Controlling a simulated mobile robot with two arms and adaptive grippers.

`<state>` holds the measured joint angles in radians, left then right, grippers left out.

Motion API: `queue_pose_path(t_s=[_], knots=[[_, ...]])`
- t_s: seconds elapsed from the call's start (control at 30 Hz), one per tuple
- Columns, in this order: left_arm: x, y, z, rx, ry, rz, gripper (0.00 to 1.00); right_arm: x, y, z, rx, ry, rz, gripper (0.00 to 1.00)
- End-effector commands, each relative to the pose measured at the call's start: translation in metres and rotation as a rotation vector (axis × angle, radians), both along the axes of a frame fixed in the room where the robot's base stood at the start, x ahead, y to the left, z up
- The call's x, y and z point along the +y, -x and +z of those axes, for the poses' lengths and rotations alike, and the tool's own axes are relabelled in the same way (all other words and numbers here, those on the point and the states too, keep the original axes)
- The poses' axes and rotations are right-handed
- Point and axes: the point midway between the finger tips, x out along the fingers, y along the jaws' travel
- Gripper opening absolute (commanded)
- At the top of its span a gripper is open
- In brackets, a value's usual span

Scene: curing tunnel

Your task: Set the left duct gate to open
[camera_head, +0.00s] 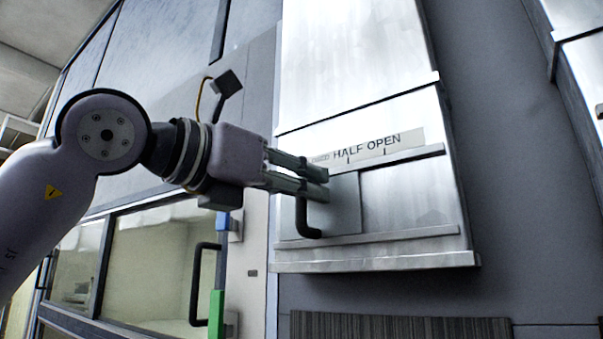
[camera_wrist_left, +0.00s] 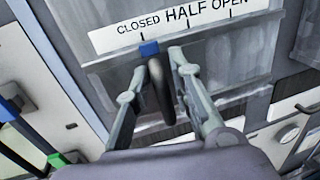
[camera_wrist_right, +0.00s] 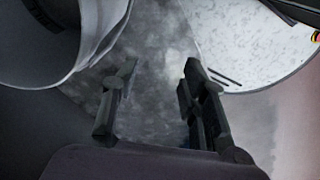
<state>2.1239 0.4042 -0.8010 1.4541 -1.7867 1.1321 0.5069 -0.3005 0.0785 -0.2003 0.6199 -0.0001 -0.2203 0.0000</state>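The left duct gate is a metal sliding plate (camera_head: 345,205) on a pale duct, with a black bar handle (camera_head: 301,215). The handle (camera_wrist_left: 160,92) also shows in the left wrist view. A label strip (camera_head: 378,145) above it reads HALF OPEN in the head view. In the left wrist view the strip (camera_wrist_left: 190,20) also reads CLOSED, and a blue pointer (camera_wrist_left: 149,48) sits below that word. My right gripper (camera_wrist_right: 158,75) is open and empty.
Left of the duct, a glazed door has a black pull handle (camera_head: 197,285) and a green block (camera_head: 216,312). Another metal duct (camera_head: 585,65) stands at the upper right. A dark ribbed panel (camera_head: 400,326) lies below the gate. The right wrist view shows grey floor (camera_wrist_right: 160,60).

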Motion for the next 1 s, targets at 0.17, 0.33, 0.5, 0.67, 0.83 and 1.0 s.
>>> queue_pose_path(t_s=[0.17, 0.33, 0.5, 0.67, 0.83, 1.0], knots=[[-0.0012, -0.0010, -0.0003, 0.000, 0.000, 0.000, 0.21, -0.0034, 0.0002, 0.0004, 0.000, 0.004, 0.001, 0.40], [-0.0010, -0.0009, -0.0003, 0.000, 0.000, 0.000, 0.16, -0.0036, 0.0003, 0.0003, 0.000, 0.004, 0.002, 0.40], [-0.0008, -0.0007, -0.0002, 0.000, 0.000, 0.000, 0.05, -0.0035, 0.0002, 0.0004, 0.000, 0.004, 0.002, 0.40], [-0.0007, -0.0007, -0.0001, 0.000, 0.000, 0.000, 0.00, -0.0034, 0.0001, 0.0004, 0.000, 0.004, 0.001, 0.40], [-0.0007, -0.0008, 0.0000, 0.000, 0.000, 0.000, 0.00, -0.0032, 0.0001, 0.0004, 0.000, 0.004, 0.001, 0.40], [-0.0006, -0.0007, 0.0001, 0.000, 0.000, 0.000, 0.00, -0.0017, 0.0000, 0.0004, 0.000, 0.002, 0.000, 0.40]])
